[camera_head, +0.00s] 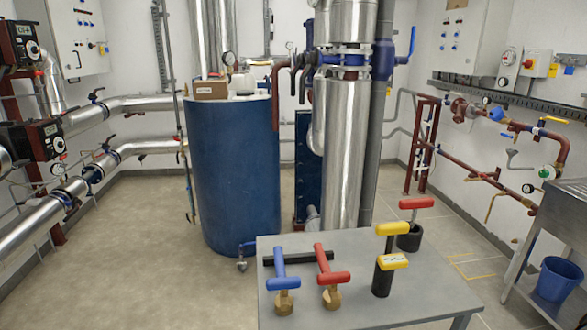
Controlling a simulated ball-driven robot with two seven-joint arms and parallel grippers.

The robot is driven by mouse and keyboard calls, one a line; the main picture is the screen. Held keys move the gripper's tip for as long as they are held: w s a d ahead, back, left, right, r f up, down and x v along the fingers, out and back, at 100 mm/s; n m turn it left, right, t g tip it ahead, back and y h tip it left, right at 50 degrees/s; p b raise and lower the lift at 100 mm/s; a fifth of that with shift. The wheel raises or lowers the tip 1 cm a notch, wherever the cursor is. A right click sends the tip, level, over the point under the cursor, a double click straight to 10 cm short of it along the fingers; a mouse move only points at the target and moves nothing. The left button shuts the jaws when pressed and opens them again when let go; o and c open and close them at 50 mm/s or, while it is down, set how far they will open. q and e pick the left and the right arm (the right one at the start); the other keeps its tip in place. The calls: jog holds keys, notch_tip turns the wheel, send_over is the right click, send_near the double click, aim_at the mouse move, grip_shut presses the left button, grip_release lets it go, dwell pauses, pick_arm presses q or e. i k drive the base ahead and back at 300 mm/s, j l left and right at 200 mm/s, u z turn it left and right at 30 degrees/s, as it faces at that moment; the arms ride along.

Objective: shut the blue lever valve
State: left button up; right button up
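A valve with a brass body and a blue lever (281,283) stands at the left of the grey table (353,309), near its front. Its lever has a blue bar running back from a blue cross grip. A similar brass valve with a red lever (326,279) stands just to its right, apart from it. Another blue lever (412,40) is on the upright pipework behind the table. I cannot tell from this view how far any lever is turned. Neither my left nor my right gripper is in view, and nothing is touching the valves.
A dark bar (298,257) lies behind the two levers. A large blue tank (232,185) stands behind. The floor at left (130,240) is clear.

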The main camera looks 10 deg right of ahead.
aim_at(413, 33)
jog(key=l+u, duration=0.1)
jog(key=l, duration=0.85)
jog(key=l+u, duration=0.1)
jog(key=l, duration=0.9)
jog(key=k+l+u, duration=0.1)
jog(key=l, duration=0.85)
jog(key=k+l, duration=0.1)
jog(key=l, duration=0.85)
jog(key=i+l, duration=0.1)
jog(key=l, duration=0.45)
jog(key=l+u, duration=0.1)
jog(key=l, duration=0.45)
jog(key=i+l, duration=0.15)
jog(key=l, duration=0.4)
jog(key=u, duration=0.05)
